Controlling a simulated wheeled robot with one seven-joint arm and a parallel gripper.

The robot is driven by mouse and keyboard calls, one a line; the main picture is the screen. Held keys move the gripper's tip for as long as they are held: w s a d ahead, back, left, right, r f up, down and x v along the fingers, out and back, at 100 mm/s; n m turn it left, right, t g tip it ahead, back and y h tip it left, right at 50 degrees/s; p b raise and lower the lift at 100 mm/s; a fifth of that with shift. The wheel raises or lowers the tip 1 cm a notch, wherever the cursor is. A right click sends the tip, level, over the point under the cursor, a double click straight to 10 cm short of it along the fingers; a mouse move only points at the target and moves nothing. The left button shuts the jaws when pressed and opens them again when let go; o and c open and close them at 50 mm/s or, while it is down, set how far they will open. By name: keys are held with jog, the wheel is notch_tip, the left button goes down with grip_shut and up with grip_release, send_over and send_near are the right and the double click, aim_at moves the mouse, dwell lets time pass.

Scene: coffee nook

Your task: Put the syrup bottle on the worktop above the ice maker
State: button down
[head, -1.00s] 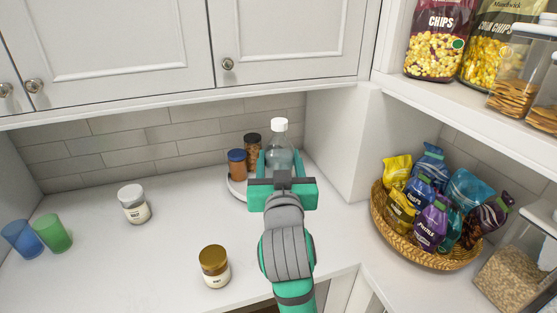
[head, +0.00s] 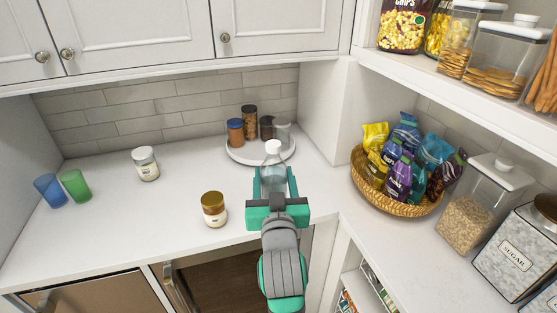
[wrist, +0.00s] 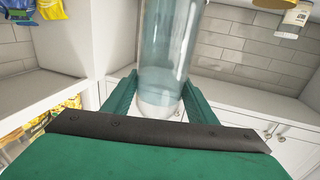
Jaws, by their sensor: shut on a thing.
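The syrup bottle (head: 272,175) is clear with a white cap, upright between the fingers of my gripper (head: 273,188). The gripper is shut on it. In the wrist view the clear bottle (wrist: 168,50) stands between the green fingers (wrist: 155,98). In the head view the bottle is in front of the round tray, over the front part of the white worktop (head: 130,220); a gap below it cannot be judged. Under the worktop are a brownish metal front (head: 95,298) and a dark-fronted unit (head: 225,275); I cannot tell which is the ice maker.
A round white tray (head: 243,157) with several small jars stands at the back. A gold-lidded jar (head: 213,209) is close left of my gripper. A white-lidded jar (head: 145,164) and two cups (head: 75,185) stand farther left. A snack basket (head: 395,203) is at right.

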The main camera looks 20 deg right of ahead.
jog(key=s+a+f+y, duration=0.1)
jog(key=a+f, duration=0.3)
jog(key=f, duration=1.1)
jog(key=s+a+f+n+y, duration=0.1)
jog(key=s+a+f, duration=0.2)
jog(key=f, duration=1.3)
jog(key=s+a+f+n+y, duration=0.1)
jog(key=a+f, duration=0.6)
jog(key=f, duration=0.9)
jog(key=shift+s+t, duration=0.3)
jog(key=shift+s, duration=0.35)
jog(key=shift+w+a, duration=0.1)
